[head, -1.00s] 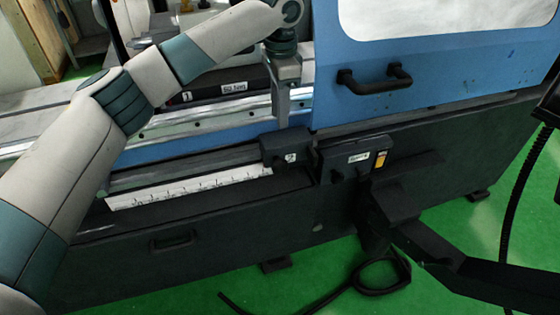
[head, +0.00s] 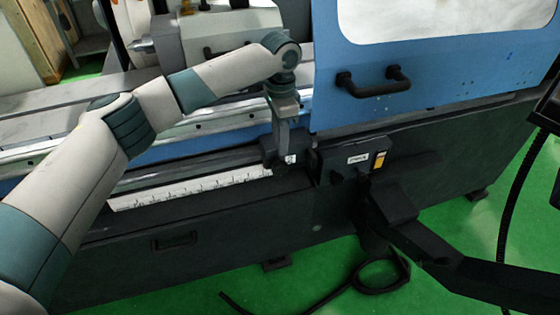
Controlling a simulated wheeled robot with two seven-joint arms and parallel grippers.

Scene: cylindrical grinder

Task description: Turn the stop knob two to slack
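The dark stop block (head: 271,158) with a small white label (head: 290,159) sits on the rail at the right end of the white scale; the label looks like a 2, but it is small. A separate knob on it cannot be made out. My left gripper (head: 284,146) points down at this block, its fingertips at or just above its top. I see the fingers edge-on, one behind the other, so their gap is hidden, and contact cannot be told.
The blue door (head: 440,75) with its black handle (head: 373,82) stands close right of my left gripper. A dark control box (head: 352,160) with a yellow switch is right of the block. The white scale (head: 190,187) runs left along the machine front. Green floor lies below.

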